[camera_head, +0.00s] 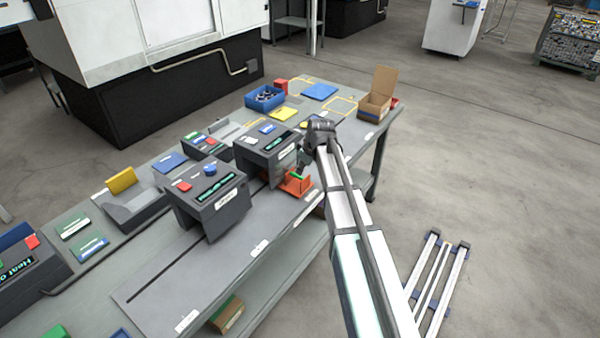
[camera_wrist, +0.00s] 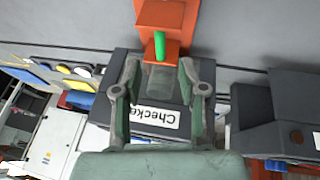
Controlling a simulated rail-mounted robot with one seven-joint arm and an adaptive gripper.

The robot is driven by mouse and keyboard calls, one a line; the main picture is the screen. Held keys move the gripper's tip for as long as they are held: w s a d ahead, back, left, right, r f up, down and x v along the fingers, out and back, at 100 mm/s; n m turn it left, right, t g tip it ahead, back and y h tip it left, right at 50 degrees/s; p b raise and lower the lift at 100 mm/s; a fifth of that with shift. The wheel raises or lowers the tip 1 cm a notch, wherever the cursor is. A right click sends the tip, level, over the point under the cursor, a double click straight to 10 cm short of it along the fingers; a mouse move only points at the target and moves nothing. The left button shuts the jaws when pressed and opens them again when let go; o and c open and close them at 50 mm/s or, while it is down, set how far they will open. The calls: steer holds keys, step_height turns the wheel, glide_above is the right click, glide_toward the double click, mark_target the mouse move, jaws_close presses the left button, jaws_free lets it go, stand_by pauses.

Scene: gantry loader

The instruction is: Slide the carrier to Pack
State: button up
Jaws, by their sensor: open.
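The orange-red carrier (camera_head: 294,186) sits on the bench track at the right side of the right dark gate-like station (camera_head: 268,150). In the wrist view the orange carrier (camera_wrist: 170,14) shows at the top, with a green upright piece (camera_wrist: 160,46) on it. My gripper (camera_wrist: 159,68) is open, its two fingers apart on either side of the line of the green piece. I see no contact with it. In the head view my gripper (camera_head: 303,160) is just above the carrier and partly hides it. I cannot make out which label reads Pack.
A long slot (camera_head: 185,262) runs along the bench (camera_head: 225,262), through the left station (camera_head: 210,200). A dark station labelled "Checke…" (camera_wrist: 153,116) is close by in the wrist view. A cardboard box (camera_head: 376,103) and blue bin (camera_head: 264,98) stand at the far end.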

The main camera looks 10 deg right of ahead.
mark_target(299, 176)
steer(key=p+x, duration=0.1)
steer(key=x, duration=0.6)
steer(key=shift+w+f+p, duration=0.1)
steer(key=shift+f+p, duration=0.1)
steer(key=shift+p, duration=0.2)
jaws_close()
